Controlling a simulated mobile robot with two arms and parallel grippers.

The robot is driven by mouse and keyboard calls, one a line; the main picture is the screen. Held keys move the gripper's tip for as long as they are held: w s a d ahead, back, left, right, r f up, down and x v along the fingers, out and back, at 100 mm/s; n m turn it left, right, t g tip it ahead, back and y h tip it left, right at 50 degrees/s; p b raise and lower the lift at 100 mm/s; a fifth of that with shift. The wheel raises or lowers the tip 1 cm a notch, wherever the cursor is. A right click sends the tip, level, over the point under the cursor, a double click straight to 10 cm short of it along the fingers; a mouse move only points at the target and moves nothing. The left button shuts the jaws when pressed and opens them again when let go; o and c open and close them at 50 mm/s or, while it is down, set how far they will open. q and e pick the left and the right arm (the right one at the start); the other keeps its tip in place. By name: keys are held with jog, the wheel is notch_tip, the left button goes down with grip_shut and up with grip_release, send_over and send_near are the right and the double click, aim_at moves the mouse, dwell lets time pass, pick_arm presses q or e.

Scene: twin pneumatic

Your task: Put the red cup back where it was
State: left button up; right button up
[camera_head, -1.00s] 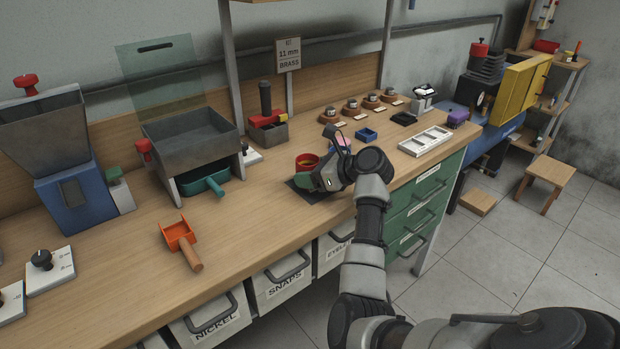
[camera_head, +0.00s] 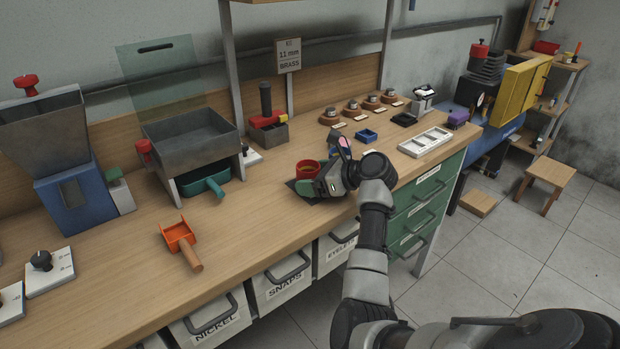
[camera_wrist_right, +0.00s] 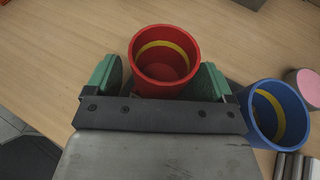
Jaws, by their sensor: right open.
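The red cup (camera_head: 307,169) with a yellow band inside stands upright on the bench, at a dark pad (camera_head: 294,187). The right wrist view shows the red cup (camera_wrist_right: 165,83) from above, between the two green fingers of my right gripper (camera_wrist_right: 160,78). The fingers are open, one on each side of the cup, with a narrow gap on the left. In the head view my right gripper (camera_head: 318,180) is low, just in front of the cup. A blue cup (camera_wrist_right: 263,128), also yellow-banded, stands right of the gripper in the wrist view. My left gripper is out of view.
A pink-topped object (camera_wrist_right: 305,83) stands beyond the blue cup. An orange scoop (camera_head: 180,238) lies left on the bench. A small blue tray (camera_head: 367,135) sits behind. Bench left of the cup is clear.

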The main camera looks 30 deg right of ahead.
jog(key=p+v, duration=0.1)
jog(key=v, duration=1)
